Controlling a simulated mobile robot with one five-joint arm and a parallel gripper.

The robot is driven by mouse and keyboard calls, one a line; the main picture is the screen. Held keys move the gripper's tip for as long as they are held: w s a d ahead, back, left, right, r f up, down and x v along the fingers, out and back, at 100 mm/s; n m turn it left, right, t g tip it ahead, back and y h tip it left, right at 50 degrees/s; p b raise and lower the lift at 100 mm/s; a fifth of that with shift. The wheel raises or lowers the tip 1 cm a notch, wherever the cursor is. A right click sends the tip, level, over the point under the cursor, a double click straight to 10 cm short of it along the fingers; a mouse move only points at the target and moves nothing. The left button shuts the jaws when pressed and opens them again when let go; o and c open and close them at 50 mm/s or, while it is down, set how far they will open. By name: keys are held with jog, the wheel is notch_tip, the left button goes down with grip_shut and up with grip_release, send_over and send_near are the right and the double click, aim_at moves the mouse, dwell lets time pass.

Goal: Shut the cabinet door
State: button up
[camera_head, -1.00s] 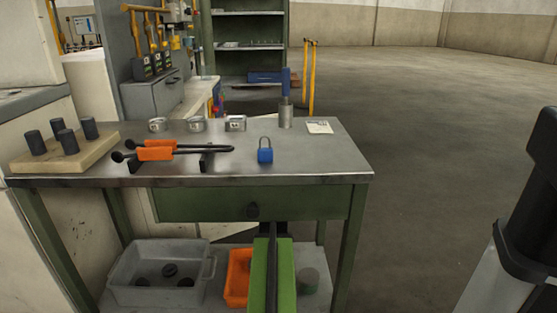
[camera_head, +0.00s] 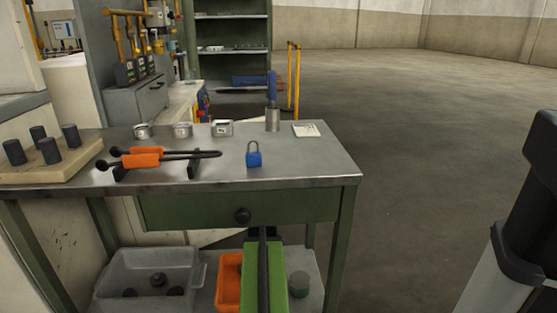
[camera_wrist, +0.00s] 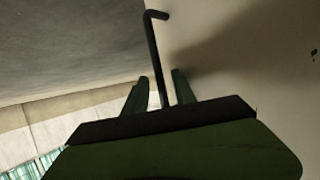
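A green cabinet (camera_head: 231,48) with open shelves stands at the back in the head view; I cannot make out its door. A grey metal box (camera_head: 150,98) with a handle on its front stands left of it, behind the bench.
A grey crate (camera_head: 190,290) and orange bin (camera_head: 228,285) sit below. Open floor (camera_head: 440,150) lies right.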

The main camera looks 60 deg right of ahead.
jog(key=p+v, duration=0.2)
jog(key=v, duration=0.5)
jog(key=shift+a+p, duration=0.3)
jog(key=shift+p, duration=0.1)
